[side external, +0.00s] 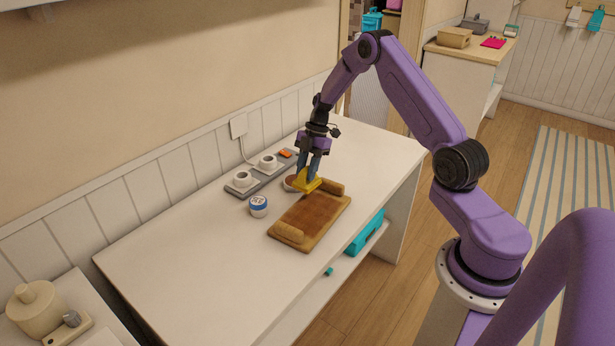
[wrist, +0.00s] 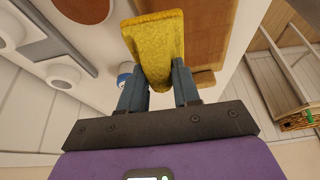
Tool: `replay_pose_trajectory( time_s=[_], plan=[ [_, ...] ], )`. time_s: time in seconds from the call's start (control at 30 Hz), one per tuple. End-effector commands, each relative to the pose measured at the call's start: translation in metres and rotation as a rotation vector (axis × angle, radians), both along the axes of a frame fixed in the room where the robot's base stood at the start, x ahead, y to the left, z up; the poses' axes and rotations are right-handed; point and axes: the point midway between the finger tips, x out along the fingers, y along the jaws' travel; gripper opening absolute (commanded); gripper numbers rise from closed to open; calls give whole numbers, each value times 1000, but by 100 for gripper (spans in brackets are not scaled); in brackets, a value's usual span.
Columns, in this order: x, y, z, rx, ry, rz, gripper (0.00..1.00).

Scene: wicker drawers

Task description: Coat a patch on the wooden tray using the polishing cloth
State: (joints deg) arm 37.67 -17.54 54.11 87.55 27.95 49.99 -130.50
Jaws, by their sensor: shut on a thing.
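The wooden tray (side external: 315,217) lies on the white table, brown with a raised rounded lip at each end. It also shows behind the cloth in the wrist view (wrist: 207,32). The yellow polishing cloth (side external: 306,184) is held in my gripper (side external: 310,176) near the tray's far left corner. In the wrist view the cloth (wrist: 155,45) sits between the two dark blue fingers and hides part of the tray. I cannot tell whether the cloth touches the tray.
A round brown dish (side external: 291,183) is just behind the cloth. A grey board (side external: 262,176) with two white cups is near the wall. The table's near left part is clear.

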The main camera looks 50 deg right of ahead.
Motion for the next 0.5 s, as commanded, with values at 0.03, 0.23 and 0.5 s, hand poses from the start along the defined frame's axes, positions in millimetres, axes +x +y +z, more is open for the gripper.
replay_pose_trajectory(
  time_s=[0.03, 0.23, 0.5],
  plan=[
    [0, 0, 5, -1, -1, 1, 3],
    [0, 0, 22, -1, -1, 1, 3],
    [0, 0, 33, 0, 0, 1, 3]
  ],
)
